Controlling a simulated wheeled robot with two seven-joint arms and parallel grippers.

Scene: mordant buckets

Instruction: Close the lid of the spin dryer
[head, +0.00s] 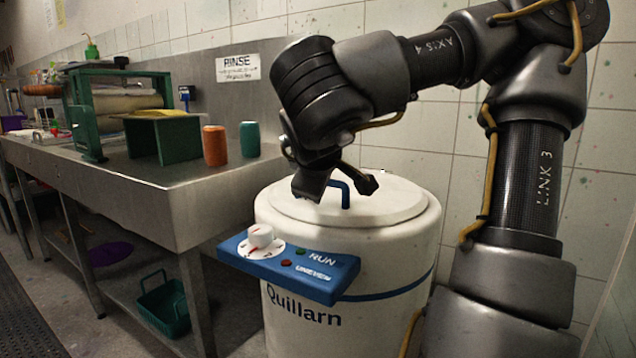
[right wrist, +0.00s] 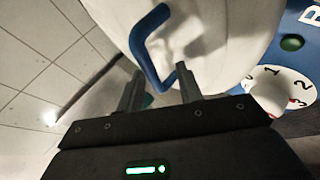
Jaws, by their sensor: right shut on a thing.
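The spin dryer (head: 300,235) is a white drum marked Quillarn with a blue control panel (head: 290,268). Its round white lid (head: 400,203) lies flat over the top, and I see no gap at the front edge. A blue bar handle (head: 345,192) stands on the lid. My right gripper (head: 338,187) is low over the lid, its fingers on either side of the handle and shut on it. In the right wrist view the handle (right wrist: 140,45) runs down between the fingers (right wrist: 158,80). The exact contact is partly hidden. My left gripper is not in view.
A steel bench (head: 170,190) stands left of the dryer, holding an orange cylinder (head: 215,146), a green cylinder (head: 250,139) and a green press (head: 88,125). A teal basket (head: 165,310) is on the shelf below. A tiled wall (head: 440,125) is close behind.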

